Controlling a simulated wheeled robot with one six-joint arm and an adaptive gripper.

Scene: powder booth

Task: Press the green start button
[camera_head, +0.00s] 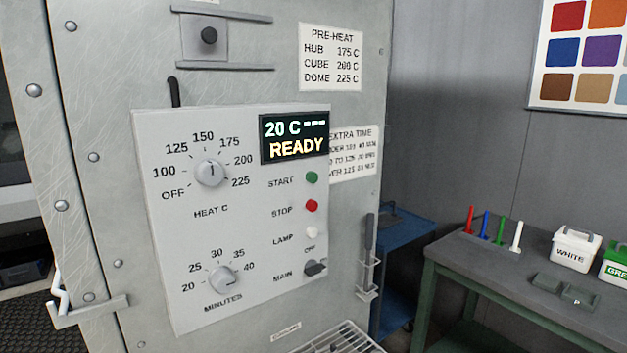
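The green start button (312,178) is on the right side of a light grey control panel (250,240), beside the label START. The red stop button (311,206) and the white lamp button (313,232) sit below it. The display (294,137) above reads "20 C" and "READY". The heat knob (210,173) has its mark pointing up, between 150 and 175. The minutes knob (222,279) is at the lower left. The main switch (315,268) is at the lower right under OFF. My gripper is not in view.
A wire rack (345,340) juts out below the panel. A dark tool (369,240) hangs upright in a bracket right of the panel. A blue cart (400,235) and a bench (500,265) with tubs stand to the right. A hook holder (75,305) is at lower left.

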